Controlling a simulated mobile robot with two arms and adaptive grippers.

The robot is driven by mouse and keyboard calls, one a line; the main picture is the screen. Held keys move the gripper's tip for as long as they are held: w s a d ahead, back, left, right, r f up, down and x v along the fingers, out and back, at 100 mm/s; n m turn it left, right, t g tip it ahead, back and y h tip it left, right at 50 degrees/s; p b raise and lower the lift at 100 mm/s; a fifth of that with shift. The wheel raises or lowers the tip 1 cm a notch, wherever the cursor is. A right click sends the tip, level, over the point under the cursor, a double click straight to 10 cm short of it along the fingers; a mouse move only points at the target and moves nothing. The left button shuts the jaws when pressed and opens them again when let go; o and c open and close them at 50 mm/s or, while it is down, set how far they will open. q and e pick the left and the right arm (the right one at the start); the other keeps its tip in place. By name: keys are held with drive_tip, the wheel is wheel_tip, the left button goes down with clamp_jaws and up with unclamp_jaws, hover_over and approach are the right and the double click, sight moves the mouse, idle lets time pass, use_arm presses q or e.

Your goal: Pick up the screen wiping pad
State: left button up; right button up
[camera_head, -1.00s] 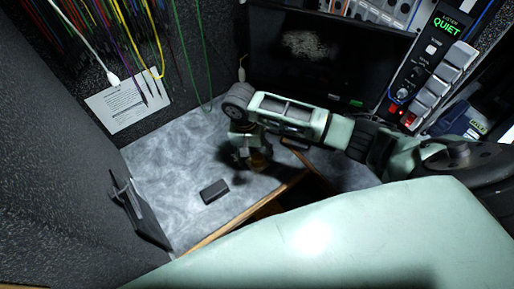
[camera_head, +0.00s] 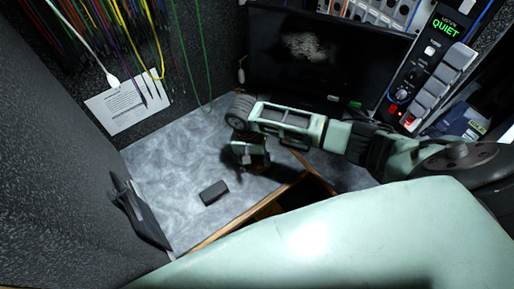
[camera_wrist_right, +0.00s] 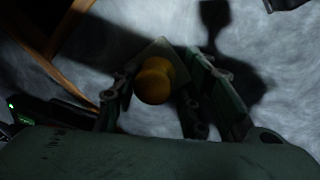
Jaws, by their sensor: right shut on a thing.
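Whether the pad is clear of the desktop is hard to tell. My left gripper is not in view.
A small dark block (camera_head: 214,192) lies on the grey desktop (camera_head: 185,155). A dark monitor (camera_head: 290,65) with a pale smudge stands behind. A black bracket-like thing (camera_head: 145,215) is at the left wall. A wooden edge (camera_head: 235,218) borders the desktop. A button panel (camera_head: 430,85) is right.

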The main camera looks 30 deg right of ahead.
sight(257, 158)
drive_tip(key=shift+c, duration=0.3)
drive_tip(key=shift+r, duration=0.55)
wheel_tip(257, 158, up, 3)
drive_tip(key=shift+w+f, duration=0.1)
drive_tip(key=s+d+r, duration=0.7)
drive_tip(key=s, duration=0.2)
drive_tip(key=shift+d, duration=0.3)
